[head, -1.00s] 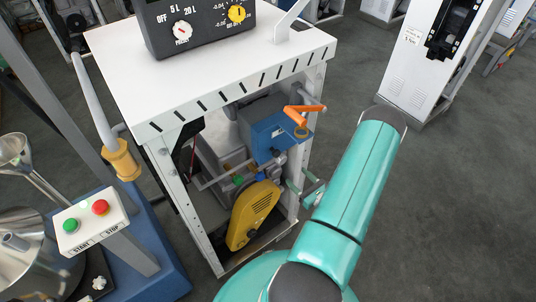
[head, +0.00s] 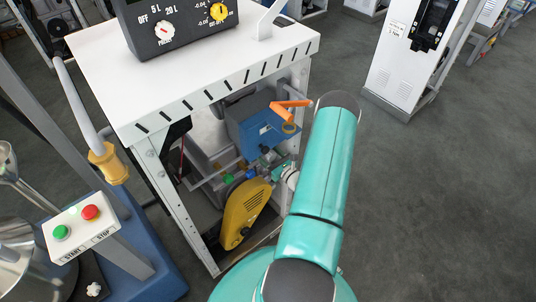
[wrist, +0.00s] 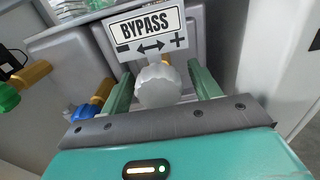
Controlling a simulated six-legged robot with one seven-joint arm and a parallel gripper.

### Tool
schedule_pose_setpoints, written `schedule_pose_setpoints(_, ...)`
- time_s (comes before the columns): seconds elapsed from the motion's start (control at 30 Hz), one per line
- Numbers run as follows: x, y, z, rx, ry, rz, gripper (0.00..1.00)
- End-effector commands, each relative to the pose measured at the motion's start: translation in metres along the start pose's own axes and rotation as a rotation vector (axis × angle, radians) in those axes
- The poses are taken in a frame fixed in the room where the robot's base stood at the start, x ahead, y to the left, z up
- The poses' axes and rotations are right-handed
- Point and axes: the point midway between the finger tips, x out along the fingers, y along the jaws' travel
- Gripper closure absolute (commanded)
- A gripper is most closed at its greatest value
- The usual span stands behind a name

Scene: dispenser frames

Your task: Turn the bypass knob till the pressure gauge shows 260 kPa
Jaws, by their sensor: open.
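The bypass knob (wrist: 158,88) is pale grey with a ridged edge, below a white BYPASS sign (wrist: 146,31) with a minus at left, a double arrow and a plus at right. My gripper (wrist: 160,76) has two green fingers, one on each side of the knob. The fingers are open, with the knob between them; I cannot tell whether either touches it. In the head view my teal arm (head: 322,170) reaches toward the machine under the white table and mostly hides the gripper. I cannot make out a pressure gauge or its reading in either view.
A blue unit with an orange lever (head: 291,104) and a yellow housing (head: 243,214) sit inside the table frame. A blue fitting (wrist: 83,112) and brass fittings lie left of the gripper. A START/STOP box (head: 78,226) stands left.

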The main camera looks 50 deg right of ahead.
Motion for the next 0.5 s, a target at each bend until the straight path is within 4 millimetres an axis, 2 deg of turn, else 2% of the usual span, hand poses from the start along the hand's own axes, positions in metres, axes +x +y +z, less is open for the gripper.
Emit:
schedule_pose_setpoints(0.1, 0.0062, -0.0001, -0.0001, 0.000, 0.000, 0.000, 0.38)
schedule_pose_setpoints(0.33, 0.0064, -0.0002, -0.0002, 0.001, 0.001, -0.001, 0.38)
schedule_pose_setpoints(0.5, 0.0061, -0.0001, -0.0002, 0.001, 0.001, -0.001, 0.71)
